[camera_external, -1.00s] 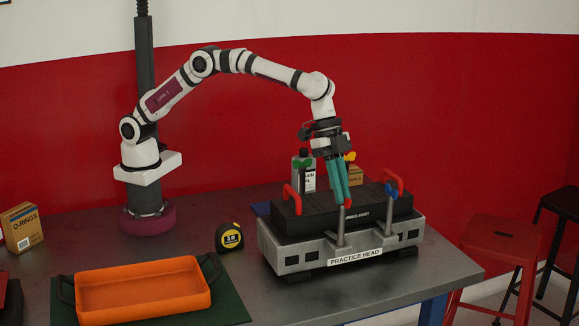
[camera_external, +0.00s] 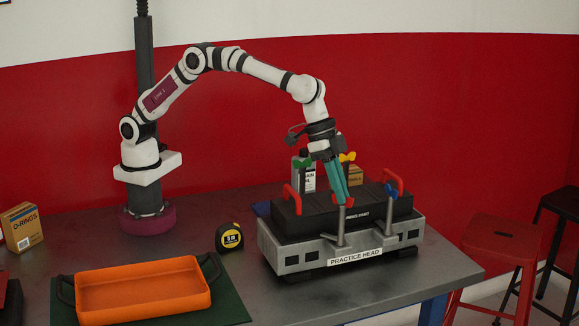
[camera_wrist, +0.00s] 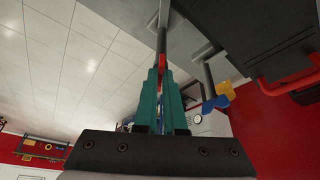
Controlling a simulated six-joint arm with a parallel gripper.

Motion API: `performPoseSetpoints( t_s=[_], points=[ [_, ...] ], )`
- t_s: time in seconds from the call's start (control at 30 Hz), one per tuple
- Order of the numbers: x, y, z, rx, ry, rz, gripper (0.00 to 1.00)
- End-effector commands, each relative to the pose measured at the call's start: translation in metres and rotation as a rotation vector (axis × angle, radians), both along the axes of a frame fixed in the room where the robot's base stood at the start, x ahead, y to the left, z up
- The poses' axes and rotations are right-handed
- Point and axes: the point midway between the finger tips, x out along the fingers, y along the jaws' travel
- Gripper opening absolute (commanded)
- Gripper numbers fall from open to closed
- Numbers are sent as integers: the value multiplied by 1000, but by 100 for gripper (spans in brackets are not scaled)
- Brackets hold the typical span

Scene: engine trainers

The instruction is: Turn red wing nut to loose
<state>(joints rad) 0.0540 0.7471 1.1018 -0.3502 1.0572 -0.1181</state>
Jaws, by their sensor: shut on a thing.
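The red wing nut (camera_external: 349,203) tops the front middle post of the grey practice head (camera_external: 292,262). My gripper (camera_external: 345,203) comes down from above, tilted, with its teal fingers shut on the red wing nut. In the wrist view the red wing nut (camera_wrist: 163,62) shows between the fingertips (camera_wrist: 161,70), in line with its grey post. The fingers hide part of it, so its exact angle cannot be read.
A blue wing nut (camera_external: 391,189) is close on the right, with yellow (camera_external: 347,157) and green (camera_external: 302,164) ones behind. Red handles (camera_external: 291,198) stand on the black cover. A bottle (camera_external: 309,179) stands behind. An orange tray (camera_external: 142,290) and tape measure (camera_external: 229,237) lie left.

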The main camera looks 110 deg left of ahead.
Motion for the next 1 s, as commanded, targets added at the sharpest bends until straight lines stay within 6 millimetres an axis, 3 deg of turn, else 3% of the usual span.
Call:
performPoseSetpoints(
  t_s=[0.6, 1.0],
  points=[
    [1, -4, 0, 3, 0, 571, 0],
    [1, -6, 0, 0, -1, 842, 0]
  ],
)
